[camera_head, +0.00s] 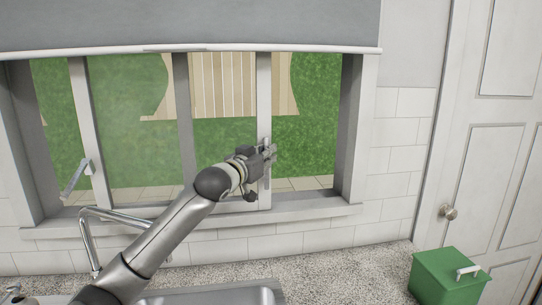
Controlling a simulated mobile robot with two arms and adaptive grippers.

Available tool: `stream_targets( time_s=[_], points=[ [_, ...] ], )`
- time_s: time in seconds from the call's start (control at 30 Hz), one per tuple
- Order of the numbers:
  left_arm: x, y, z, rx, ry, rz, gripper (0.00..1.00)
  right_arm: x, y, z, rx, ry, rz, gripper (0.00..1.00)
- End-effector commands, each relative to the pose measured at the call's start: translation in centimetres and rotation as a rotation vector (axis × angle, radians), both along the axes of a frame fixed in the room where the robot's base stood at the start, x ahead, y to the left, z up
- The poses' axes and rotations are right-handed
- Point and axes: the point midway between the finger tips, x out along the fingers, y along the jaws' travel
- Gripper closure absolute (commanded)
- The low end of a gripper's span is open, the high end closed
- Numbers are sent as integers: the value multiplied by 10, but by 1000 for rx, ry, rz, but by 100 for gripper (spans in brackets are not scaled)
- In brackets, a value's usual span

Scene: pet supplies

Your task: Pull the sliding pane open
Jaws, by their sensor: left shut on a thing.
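The window's sliding pane has a white frame, and its right upright (264,95) stands right of the window's middle. A gap with grass beyond shows between this upright and the window's right jamb (350,110). My left gripper (267,153) is at the lower part of the upright, shut on the pane's handle (266,172). The gripper hides part of the handle. My right gripper is not in view.
A faucet (125,221) and sink (215,296) are below the window, under my left arm. A green bin with a lid (445,278) stands on the speckled counter (330,270) at the right. A white door (490,150) with a round knob is at the far right. A grey blind (190,25) hangs above.

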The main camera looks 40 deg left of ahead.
Motion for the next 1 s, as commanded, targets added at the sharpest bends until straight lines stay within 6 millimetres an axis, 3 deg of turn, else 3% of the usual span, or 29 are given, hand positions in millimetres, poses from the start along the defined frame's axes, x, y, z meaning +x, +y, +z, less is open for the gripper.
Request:
stream_targets(
  time_s=[0.13, 0.17, 0.23, 0.47, 0.67, 1.0],
  points=[
    [0, 0, -1, -1, 2, -1, 100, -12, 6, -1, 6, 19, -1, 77],
    [0, 0, -1, -1, 2, -1, 88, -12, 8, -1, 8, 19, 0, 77],
    [0, -1, -1, -1, 2, -1, 79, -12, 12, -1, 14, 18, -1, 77],
    [0, -1, 0, -1, 0, -1, 79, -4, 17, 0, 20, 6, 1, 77],
    [-4, -1, -1, -1, 1, -1, 79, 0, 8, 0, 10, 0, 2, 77],
    [-40, -7, -2, 0, 3, -1, 79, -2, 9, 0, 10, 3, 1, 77]
  ],
)
